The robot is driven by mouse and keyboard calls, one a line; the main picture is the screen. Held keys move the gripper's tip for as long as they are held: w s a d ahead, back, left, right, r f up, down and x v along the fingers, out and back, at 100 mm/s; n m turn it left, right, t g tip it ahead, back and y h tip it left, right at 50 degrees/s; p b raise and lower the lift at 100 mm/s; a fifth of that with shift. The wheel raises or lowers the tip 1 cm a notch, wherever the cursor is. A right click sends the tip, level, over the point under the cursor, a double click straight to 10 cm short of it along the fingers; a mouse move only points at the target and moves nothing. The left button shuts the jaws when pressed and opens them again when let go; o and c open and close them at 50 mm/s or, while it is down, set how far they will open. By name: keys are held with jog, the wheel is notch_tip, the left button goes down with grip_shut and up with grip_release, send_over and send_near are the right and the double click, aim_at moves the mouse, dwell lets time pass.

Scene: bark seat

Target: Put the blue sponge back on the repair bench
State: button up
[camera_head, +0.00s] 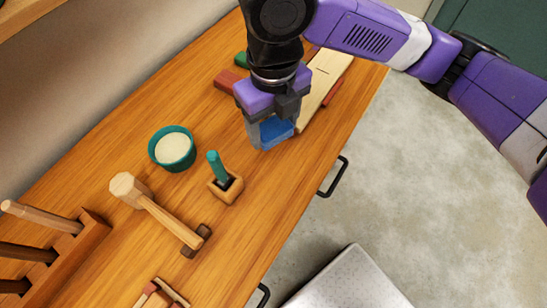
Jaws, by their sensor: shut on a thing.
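The blue sponge (277,132) is a small blue block at the upper middle of the head view. My gripper (268,133) points down over the wooden repair bench (330,140) and is shut on the sponge, with its fingers at the sponge's sides. The fingers hide part of the sponge. The sponge is over the bench top, near its front edge. I cannot tell whether its underside touches the wood.
A teal bowl of pale material (173,149), a wooden holder with a green-handled tool (226,186) and a mallet (155,208) stand to the left. A pale board (326,85) and red blocks (230,81) lie behind the gripper. Black drawer handles (333,177) stick out in front.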

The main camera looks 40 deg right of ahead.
aim_at(273, 165)
notch_tip(273, 165, down, 13)
jog(key=shift+r, duration=0.1)
dwell(0.4)
jog(key=shift+b, duration=0.3)
jog(key=shift+f, duration=0.2)
jog(key=o, duration=1.2)
jog(key=shift+r, duration=0.2)
notch_tip(273, 165, up, 12)
jog(key=shift+p, duration=0.4)
